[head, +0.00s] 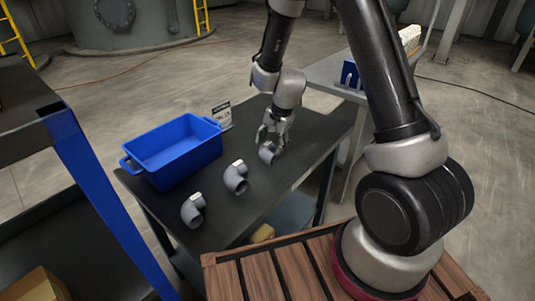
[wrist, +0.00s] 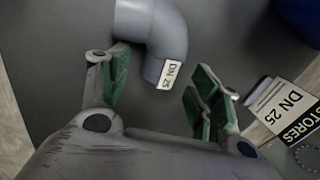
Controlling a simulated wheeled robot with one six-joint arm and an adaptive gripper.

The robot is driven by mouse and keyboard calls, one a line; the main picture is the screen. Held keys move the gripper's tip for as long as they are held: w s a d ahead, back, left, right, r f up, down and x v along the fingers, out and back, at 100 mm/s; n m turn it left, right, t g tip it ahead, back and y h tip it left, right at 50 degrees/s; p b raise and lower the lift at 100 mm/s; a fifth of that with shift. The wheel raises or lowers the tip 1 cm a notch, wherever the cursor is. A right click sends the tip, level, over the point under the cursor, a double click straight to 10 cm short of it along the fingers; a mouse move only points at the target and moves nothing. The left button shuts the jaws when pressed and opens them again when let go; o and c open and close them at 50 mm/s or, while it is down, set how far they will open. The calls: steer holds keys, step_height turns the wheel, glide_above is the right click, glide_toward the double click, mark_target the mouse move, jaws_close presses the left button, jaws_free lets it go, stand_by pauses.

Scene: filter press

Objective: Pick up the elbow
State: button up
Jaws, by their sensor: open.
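Three grey pipe elbows with white labels stand in a row on the dark bench. The nearest elbow (head: 193,211) and the middle elbow (head: 236,178) are clear of my gripper. The farthest elbow (head: 267,154) is partly hidden by my gripper (head: 273,141), which is low over it. In the wrist view an elbow (wrist: 160,32) labelled DN 25 lies just beyond and partly between the green-padded fingers. My gripper (wrist: 158,88) is open, with a finger on each side of the elbow's labelled end; no contact shows.
A blue bin (head: 172,152) stands on the bench (head: 262,197) to the left of the elbows. A small sign stands beside the bin; in the wrist view the sign (wrist: 284,108) reads STORES DN 25, close to the right finger. A blue-edged shelf rises at the left.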

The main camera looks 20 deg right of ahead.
steer(key=shift+f, duration=0.45)
steer(key=c, duration=1.2)
steer(key=shift+o, duration=0.2)
steer(key=shift+r, duration=0.1)
